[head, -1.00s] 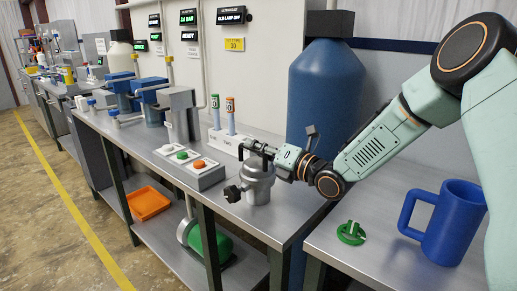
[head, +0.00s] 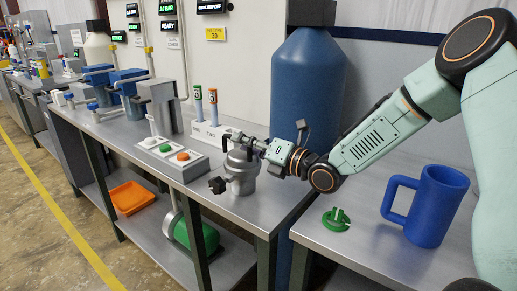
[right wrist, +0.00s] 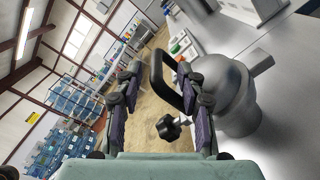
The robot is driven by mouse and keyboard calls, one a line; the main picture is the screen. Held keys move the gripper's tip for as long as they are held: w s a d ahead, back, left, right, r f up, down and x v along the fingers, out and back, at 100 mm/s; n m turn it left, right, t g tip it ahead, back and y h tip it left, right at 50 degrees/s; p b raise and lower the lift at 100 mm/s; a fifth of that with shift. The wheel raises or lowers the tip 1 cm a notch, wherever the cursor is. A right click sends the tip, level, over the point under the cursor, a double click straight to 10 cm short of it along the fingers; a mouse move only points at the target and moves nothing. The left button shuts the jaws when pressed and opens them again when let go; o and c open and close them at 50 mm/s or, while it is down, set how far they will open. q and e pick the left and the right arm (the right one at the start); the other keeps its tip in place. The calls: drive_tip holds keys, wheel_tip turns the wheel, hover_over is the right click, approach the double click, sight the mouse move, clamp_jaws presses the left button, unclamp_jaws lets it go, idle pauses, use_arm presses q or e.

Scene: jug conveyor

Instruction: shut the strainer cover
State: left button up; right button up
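The strainer is a grey metal pot (head: 242,178) on the bench in the head view, and it also shows in the right wrist view (right wrist: 232,95). A black bar handle (right wrist: 172,82) is at its top, and a black star knob (right wrist: 168,127) sticks out at its side. I cannot tell whether the cover is fully down. My right gripper (head: 244,141) is at the top of the strainer. In the right wrist view its fingers (right wrist: 162,105) are apart, with the handle between them, nearer the right finger. My left gripper is out of view.
A button box (head: 172,158) and a stand with two tubes (head: 215,133) are beyond the strainer. A blue tank (head: 307,90) stands behind my right arm. A blue mug (head: 436,208) and a green ring-shaped part (head: 336,220) are on the right bench.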

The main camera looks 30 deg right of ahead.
drive_tip(key=shift+v, duration=2.7)
drive_tip(key=shift+r, duration=0.1)
